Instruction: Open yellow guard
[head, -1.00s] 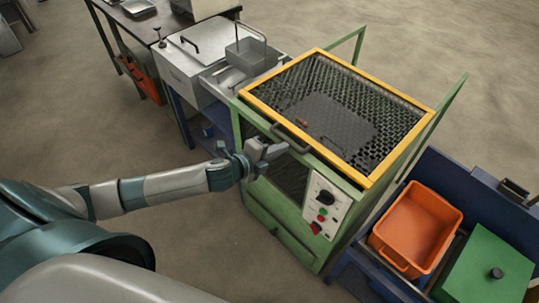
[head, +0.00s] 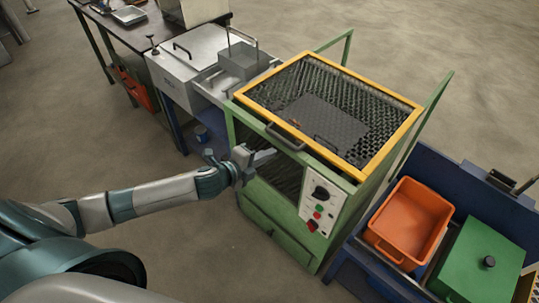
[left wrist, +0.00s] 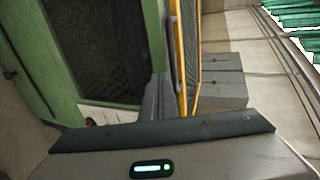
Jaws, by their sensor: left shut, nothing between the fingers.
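The yellow guard (head: 330,108) is a yellow frame around dark mesh. It lies flat over the top of the green machine (head: 270,225). A dark handle (head: 287,136) sits on its front edge. My left gripper (head: 272,153) is shut and empty, just below and in front of the handle, apart from it as far as I can tell. In the left wrist view, the shut fingers (left wrist: 158,97) point toward the yellow frame edge (left wrist: 184,60), with the dark handle (left wrist: 173,50) close beside it. My right gripper is not in view.
A control panel (head: 321,203) with a knob and buttons is on the machine's front. An orange bin (head: 410,222) and a green lidded box (head: 480,258) stand at the right. A grey metal unit (head: 190,60) stands behind left. The floor in front is clear.

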